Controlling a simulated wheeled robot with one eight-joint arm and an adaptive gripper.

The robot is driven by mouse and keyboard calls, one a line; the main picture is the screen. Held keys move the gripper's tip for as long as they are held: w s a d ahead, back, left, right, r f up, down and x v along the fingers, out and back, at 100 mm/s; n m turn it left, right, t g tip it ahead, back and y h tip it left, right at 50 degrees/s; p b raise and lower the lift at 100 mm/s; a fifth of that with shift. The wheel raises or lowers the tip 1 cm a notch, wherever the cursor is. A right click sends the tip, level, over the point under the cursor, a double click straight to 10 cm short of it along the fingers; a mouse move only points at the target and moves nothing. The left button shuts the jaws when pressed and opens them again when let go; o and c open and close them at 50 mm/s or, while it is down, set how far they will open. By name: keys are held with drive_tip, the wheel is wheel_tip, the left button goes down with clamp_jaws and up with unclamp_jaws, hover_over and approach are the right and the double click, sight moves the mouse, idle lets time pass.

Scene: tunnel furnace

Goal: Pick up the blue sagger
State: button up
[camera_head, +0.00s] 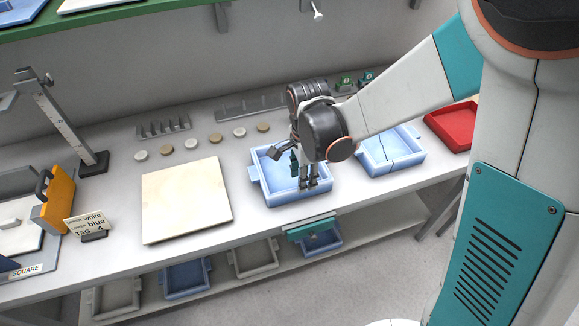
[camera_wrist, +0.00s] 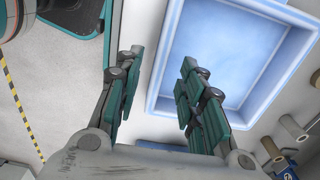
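A blue sagger (camera_head: 262,163), a shallow open tray with side lugs, stands on the bench below my gripper (camera_head: 307,183). It looks empty. My gripper is open, pointing down over the sagger's front right part. In the wrist view, my gripper (camera_wrist: 162,68) has one finger outside the blue sagger (camera_wrist: 235,50) and one over its inside, with a wall between them. I cannot tell the fingertip height or any contact. A second blue sagger (camera_head: 377,158), with a dark crack across its floor, stands to the right.
A red tray (camera_head: 452,125) is farther right. A cream board (camera_head: 187,200) lies left, with several small discs behind it. A tag sign (camera_head: 87,226) and orange-handled device stand at the far left. Grey and blue trays (camera_head: 186,279) sit on the lower shelf.

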drive_tip(key=shift+w+a+f+b, duration=0.15)
drive_tip(key=shift+f+b, duration=0.45)
drive_tip(key=shift+f, duration=0.95)
drive_tip(key=shift+s+a+f+b, duration=0.1)
drive_tip(key=shift+f+b, duration=0.5)
drive_tip(key=shift+f, duration=0.9)
clamp_jaws()
drive_tip(key=shift+r, duration=0.1)
